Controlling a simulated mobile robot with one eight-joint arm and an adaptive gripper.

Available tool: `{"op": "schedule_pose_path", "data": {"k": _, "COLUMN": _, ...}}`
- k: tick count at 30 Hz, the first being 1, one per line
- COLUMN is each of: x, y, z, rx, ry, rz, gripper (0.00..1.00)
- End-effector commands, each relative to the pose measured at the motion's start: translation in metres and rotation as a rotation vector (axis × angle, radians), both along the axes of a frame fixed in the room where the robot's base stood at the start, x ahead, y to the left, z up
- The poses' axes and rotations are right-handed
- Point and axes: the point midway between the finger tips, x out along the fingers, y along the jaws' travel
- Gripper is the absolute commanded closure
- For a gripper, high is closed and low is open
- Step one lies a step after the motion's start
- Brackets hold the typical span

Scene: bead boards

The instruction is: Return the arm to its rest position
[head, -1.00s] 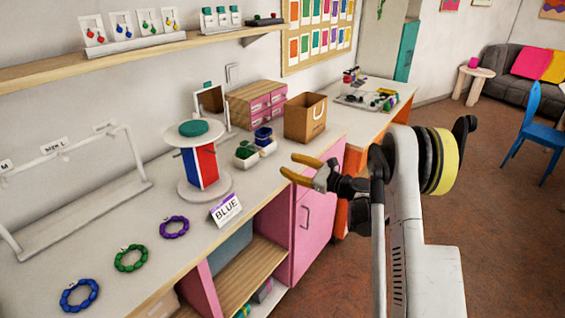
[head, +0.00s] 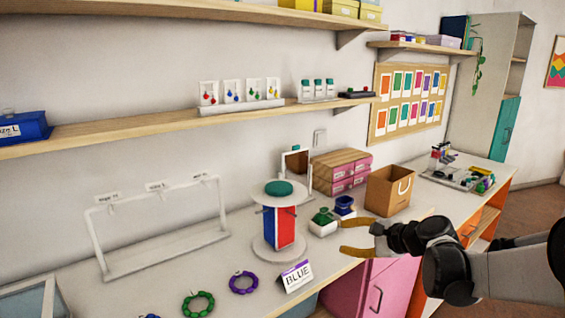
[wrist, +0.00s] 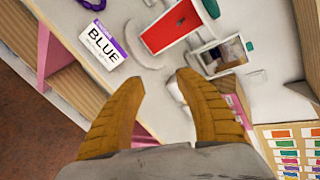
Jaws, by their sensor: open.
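My gripper (head: 358,238) is open and empty, with two tan ridged fingers. The BLUE sign also shows there at upper left (wrist: 102,45). My arm reaches in from the right of the head view.
A red and blue display stand (head: 279,228) is left of my gripper. A purple bracelet (head: 243,283) and a green bracelet (head: 198,304) lie on the counter (head: 215,262). An empty white rack (head: 160,225) stands behind them. Shelves run along the wall above.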

Motion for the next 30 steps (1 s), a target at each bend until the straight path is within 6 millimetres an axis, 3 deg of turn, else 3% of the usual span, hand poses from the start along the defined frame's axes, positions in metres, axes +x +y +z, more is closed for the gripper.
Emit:
{"op": "schedule_pose_path", "data": {"k": 3, "x": -0.054, "y": 0.019, "z": 0.014, "rx": -0.25, "ry": -0.035, "rz": 0.107, "gripper": 0.59}}
{"op": "schedule_pose_path", "data": {"k": 8, "x": -0.129, "y": 0.028, "z": 0.019, "rx": -0.587, "ry": -0.086, "rz": 0.274, "gripper": 0.59}}
{"op": "schedule_pose_path", "data": {"k": 12, "x": -0.195, "y": 0.025, "z": 0.014, "rx": -0.876, "ry": -0.13, "rz": 0.438, "gripper": 0.59}}
{"op": "schedule_pose_path", "data": {"k": 18, "x": -0.271, "y": 0.007, "z": -0.002, "rx": -1.231, "ry": -0.183, "rz": 0.663, "gripper": 0.59}}
{"op": "schedule_pose_path", "data": {"k": 24, "x": -0.304, "y": -0.008, "z": -0.013, "rx": -1.416, "ry": -0.207, "rz": 0.79, "gripper": 0.59}}
{"op": "schedule_pose_path", "data": {"k": 30, "x": -0.308, "y": -0.011, "z": -0.015, "rx": -1.448, "ry": -0.209, "rz": 0.811, "gripper": 0.59}}
